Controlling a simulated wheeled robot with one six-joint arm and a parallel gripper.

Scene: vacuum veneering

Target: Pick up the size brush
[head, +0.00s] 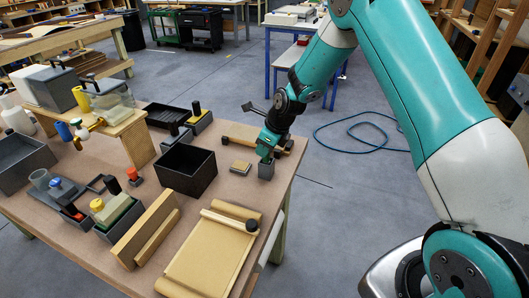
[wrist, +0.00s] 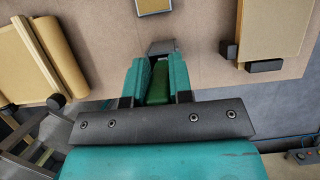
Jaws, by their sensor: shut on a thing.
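My gripper (head: 268,145) is low over the right edge of the workbench, pointing down. In the wrist view its teal fingers (wrist: 158,82) are closed on a green handle, which I take to be the size brush (wrist: 158,90). The fingers hide most of it, and its bristles do not show. A small dark grey holder (head: 266,170) stands on the bench directly under the fingertips. The holder also shows just beyond the fingertips in the wrist view (wrist: 161,47). I cannot tell whether the brush is still inside it.
A wooden tool with dark ends (head: 240,137) lies behind. A tan board with a roll (head: 205,262) lies in front. The bench's right edge is close.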

